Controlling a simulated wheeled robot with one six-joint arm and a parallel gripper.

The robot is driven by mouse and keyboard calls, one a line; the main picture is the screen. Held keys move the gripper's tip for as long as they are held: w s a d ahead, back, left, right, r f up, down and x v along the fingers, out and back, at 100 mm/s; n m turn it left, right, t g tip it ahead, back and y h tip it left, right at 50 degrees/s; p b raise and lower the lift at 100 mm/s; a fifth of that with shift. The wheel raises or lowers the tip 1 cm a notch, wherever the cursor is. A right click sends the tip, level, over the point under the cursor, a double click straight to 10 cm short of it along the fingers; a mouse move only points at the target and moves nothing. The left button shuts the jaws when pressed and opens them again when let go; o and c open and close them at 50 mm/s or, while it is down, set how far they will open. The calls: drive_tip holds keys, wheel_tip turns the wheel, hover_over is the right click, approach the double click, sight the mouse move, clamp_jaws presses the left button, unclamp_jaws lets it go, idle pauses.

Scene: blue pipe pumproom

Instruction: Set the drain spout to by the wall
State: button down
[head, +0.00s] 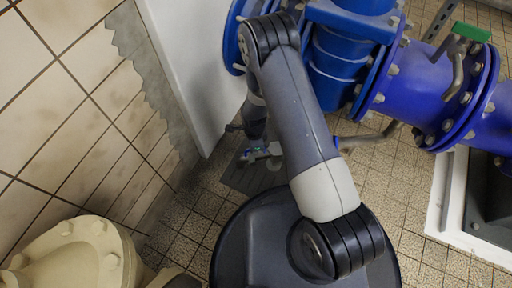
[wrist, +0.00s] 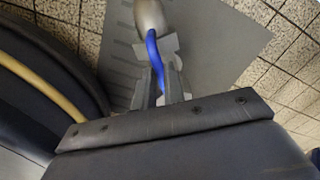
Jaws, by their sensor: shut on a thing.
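My gripper (head: 262,152) is low, near the foot of the white wall panel, partly hidden by my own arm in the head view. In the wrist view its fingers (wrist: 162,84) are shut on the blue grip of the drain spout (wrist: 154,50). The spout's rounded metal end (wrist: 149,17) shows just beyond the fingers, over a grey slotted floor plate. In the head view a bent metal pipe (head: 374,138) comes from under the blue pipework and passes behind my arm. Its link to the held part is hidden.
The grey plate (head: 239,181) lies on the tiled floor below my gripper. The white wall panel (head: 190,65) stands left of it. Large blue flanged pipes (head: 425,85) fill the upper right, with a green-handled lever (head: 471,32). A cream flange (head: 80,255) is at lower left.

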drive_tip(key=shift+w+a+m, duration=0.1)
drive_tip(key=shift+w+m, duration=0.3)
drive_tip(key=shift+w, duration=0.2)
drive_tip(key=c, duration=1.5)
unclamp_jaws()
drive_tip(key=shift+r, duration=0.1)
wheel_tip(320, 180, up, 7)
drive_tip(key=p, duration=0.3)
drive_tip(key=shift+r, duration=0.15)
